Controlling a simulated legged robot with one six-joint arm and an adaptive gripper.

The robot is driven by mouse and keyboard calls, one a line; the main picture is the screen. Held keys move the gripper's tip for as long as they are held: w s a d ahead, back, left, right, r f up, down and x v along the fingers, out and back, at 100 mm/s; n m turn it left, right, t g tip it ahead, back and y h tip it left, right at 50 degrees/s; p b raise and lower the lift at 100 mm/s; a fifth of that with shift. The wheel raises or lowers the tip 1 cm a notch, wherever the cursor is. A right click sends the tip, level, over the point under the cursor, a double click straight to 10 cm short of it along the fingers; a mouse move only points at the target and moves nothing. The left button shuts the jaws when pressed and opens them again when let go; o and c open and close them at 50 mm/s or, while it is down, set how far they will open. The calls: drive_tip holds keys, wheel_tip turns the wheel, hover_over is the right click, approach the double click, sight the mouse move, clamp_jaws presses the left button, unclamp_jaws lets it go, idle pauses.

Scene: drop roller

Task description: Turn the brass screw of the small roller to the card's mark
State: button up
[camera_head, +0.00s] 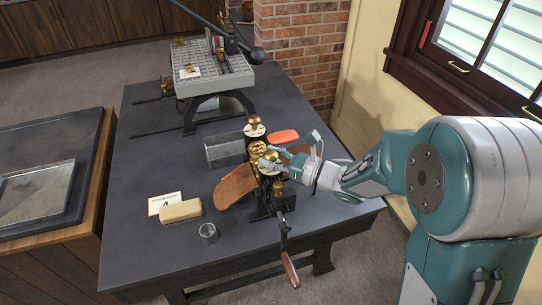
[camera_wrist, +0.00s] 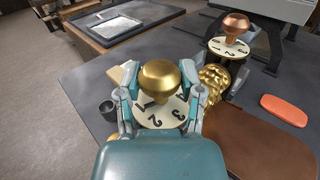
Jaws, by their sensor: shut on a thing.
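The small roller (camera_head: 262,200) stands at the front of the dark table, with brass rollers and a hand crank. Its brass screw (camera_wrist: 160,75) has a round gold knob above a white numbered dial (camera_wrist: 152,117); 1, 2 and 3 can be read. My gripper (camera_wrist: 160,100) has its fingers on both sides of the brass screw and is shut on it. In the head view my gripper (camera_head: 268,163) comes in from the right and partly hides the screw. A copper screw (camera_wrist: 236,23) with its own dial stands behind. The card (camera_head: 163,202) lies left of the roller, its mark too small to read surely.
The crank handle (camera_head: 290,270) overhangs the front edge.

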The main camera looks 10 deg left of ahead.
drive_tip(key=n+g, duration=0.2)
drive_tip(key=g, duration=0.2)
drive_tip(key=n+g, duration=0.3)
drive_tip(key=g, duration=0.1)
drive_tip(key=shift+w, duration=0.15)
drive_tip(key=n+g+h, duration=0.1)
drive_tip(key=n+g, duration=0.1)
drive_tip(key=g, duration=0.1)
drive_tip(key=n+g+h, duration=0.2)
drive_tip(key=n+g, duration=0.1)
drive_tip(key=g, duration=0.1)
drive_tip(key=shift+h, duration=0.3)
drive_tip(key=shift+n+g, duration=0.4)
drive_tip(key=shift+n, duration=0.1)
drive_tip(key=shift+r, duration=0.1)
drive_tip(key=o, duration=1.1)
drive_tip(key=shift+a, duration=0.1)
drive_tip(key=shift+o, duration=0.2)
drive_tip(key=shift+h, duration=0.3)
